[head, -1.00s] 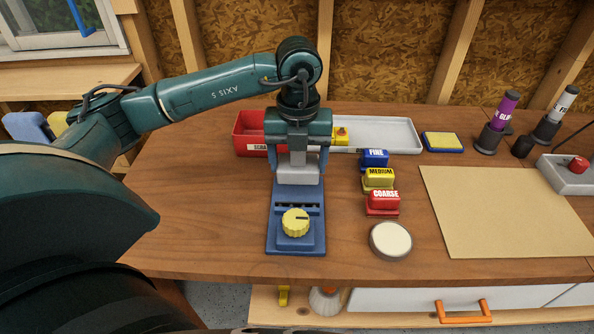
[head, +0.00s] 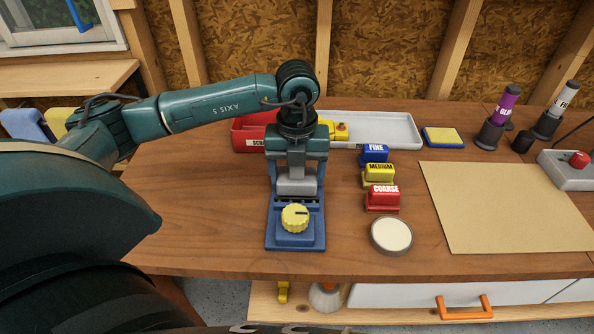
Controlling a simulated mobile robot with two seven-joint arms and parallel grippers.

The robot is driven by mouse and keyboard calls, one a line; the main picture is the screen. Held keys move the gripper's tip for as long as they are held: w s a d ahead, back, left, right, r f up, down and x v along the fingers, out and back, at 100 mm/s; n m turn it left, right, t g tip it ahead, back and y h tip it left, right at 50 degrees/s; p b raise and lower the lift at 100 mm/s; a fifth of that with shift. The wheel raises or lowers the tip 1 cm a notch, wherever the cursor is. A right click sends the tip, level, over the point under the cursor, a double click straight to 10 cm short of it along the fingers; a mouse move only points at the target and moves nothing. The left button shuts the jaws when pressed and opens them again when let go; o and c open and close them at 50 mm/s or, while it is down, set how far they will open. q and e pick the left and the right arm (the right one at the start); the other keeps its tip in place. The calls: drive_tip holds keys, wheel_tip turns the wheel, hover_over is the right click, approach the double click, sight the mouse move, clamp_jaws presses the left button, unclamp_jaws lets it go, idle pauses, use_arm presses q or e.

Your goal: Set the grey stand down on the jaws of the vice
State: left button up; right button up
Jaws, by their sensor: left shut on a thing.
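My left gripper (head: 297,168) points down over the blue vice (head: 295,240) and is shut on the grey stand (head: 297,187). The stand's wide grey part shows below the fingers, looks level, and sits at or just above the vice jaws (head: 295,201). From this angle I cannot tell whether it touches them. The fingers and wrist hide the stand's upper part and the back of the vice. A yellow knob (head: 295,217) is at the vice's front. My right gripper is not in view.
A red scrap bin (head: 250,133) and a pale tray (head: 385,130) stand behind. Blue (head: 375,153), yellow (head: 379,173) and red (head: 383,198) sanding blocks and a round tin (head: 391,236) are to the right, near a tan mat (head: 505,210). The table's left side is clear.

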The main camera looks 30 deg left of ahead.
use_arm(q)
drive_tip(key=o, duration=1)
drive_tip(key=shift+r, duration=0.1)
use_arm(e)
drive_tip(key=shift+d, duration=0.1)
use_arm(q)
drive_tip(key=shift+r, duration=0.2)
wheel_tip(320, 180, up, 6)
drive_tip(key=shift+f, duration=0.25)
wheel_tip(320, 180, up, 7)
drive_tip(key=shift+r, duration=0.1)
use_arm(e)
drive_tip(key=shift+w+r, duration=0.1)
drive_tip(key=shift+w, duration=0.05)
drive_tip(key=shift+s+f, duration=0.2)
